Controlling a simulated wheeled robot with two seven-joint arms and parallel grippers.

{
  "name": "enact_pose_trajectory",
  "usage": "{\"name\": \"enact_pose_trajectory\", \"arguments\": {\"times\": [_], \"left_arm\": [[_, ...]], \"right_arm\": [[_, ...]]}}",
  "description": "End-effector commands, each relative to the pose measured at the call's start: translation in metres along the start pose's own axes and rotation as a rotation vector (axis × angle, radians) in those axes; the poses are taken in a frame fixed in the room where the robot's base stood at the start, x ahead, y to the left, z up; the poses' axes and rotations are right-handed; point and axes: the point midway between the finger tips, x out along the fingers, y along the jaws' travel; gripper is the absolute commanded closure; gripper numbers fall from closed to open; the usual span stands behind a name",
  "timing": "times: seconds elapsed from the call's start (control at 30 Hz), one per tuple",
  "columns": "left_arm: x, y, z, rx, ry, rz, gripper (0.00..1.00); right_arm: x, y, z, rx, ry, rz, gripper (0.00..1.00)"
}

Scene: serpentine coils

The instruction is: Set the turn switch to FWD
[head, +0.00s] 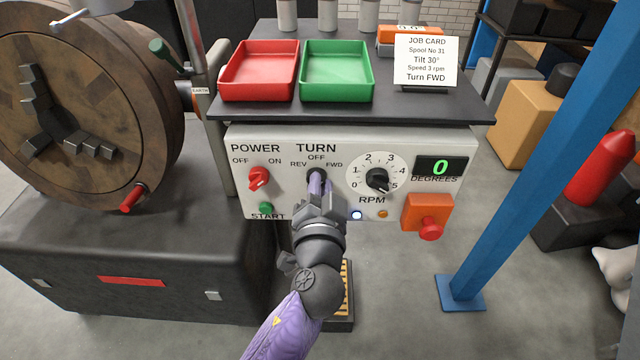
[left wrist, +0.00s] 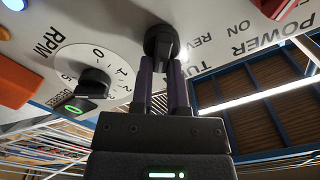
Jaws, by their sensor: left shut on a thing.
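The turn switch (head: 317,174) is a black knob on the pale control panel (head: 340,135), below the word TURN, with REV at left, OFF at top and FWD at right. My left gripper (head: 318,188) reaches up to it from below and is shut on it. In the left wrist view the two purple fingers stand on either side of the black knob of the turn switch (left wrist: 160,42). The fingers hide part of the knob, and I cannot tell which label it points to. My right gripper is not in view.
Left of the switch are the red power switch (head: 259,178) and green START button (head: 265,208); right are the RPM dial (head: 377,180) and red stop button (head: 430,228). The display (head: 440,168) reads 0. The job card (head: 426,62) says Turn FWD. A blue post (head: 540,150) stands right.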

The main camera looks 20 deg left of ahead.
Motion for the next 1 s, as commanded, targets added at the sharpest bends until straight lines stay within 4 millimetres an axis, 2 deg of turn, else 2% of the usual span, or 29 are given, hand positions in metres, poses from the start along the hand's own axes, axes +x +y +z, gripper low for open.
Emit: {"name": "enact_pose_trajectory", "arguments": {"times": [0.43,0.47,0.6,1.0], "left_arm": [[0.0001,-0.0003,-0.001,0.011,0.003,-0.001,1.0],[0.0002,-0.0003,-0.001,0.011,0.003,-0.001,0.77],[0.0001,-0.0002,-0.0007,0.011,0.002,-0.001,0.47],[0.0013,-0.0009,0.0003,0.011,0.001,0.0,0.46]], "right_arm": [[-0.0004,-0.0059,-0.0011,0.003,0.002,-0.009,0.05],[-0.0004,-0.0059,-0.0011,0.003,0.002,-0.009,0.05],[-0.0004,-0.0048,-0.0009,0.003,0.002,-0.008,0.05],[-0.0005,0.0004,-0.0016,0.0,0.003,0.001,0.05]]}}
